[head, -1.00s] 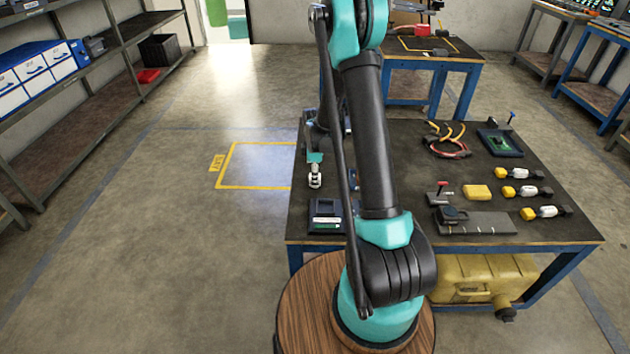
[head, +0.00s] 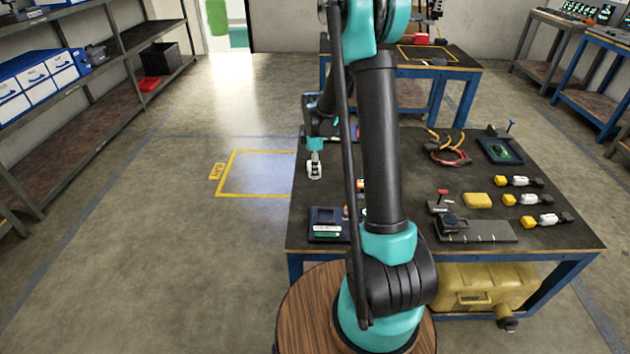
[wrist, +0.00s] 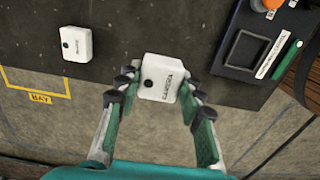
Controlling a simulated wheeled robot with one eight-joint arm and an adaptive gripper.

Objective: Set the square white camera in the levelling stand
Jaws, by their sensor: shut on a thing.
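My gripper (wrist: 160,100) is shut on a white camera (wrist: 163,77) with a black lens dot and printed lettering. It holds the camera between its two fingers, over the table's left edge; my gripper also shows in the head view (head: 314,170). A second white camera (wrist: 76,43) lies on the dark table top, to the left in the wrist view. What looks like the levelling stand (wrist: 236,62), a dark blue base with a raised square frame, a white label and a green bar, is at right, apart from the held camera. It also shows in the head view (head: 312,224).
Orange and white items (wrist: 270,4) stand beside the square frame. On the table's right are a yellow block (head: 477,200), several yellow-ended parts (head: 518,182), a grey fixture (head: 485,231) and a cable loop (head: 450,157). Open floor with a yellow marked bay (head: 250,195) lies left.

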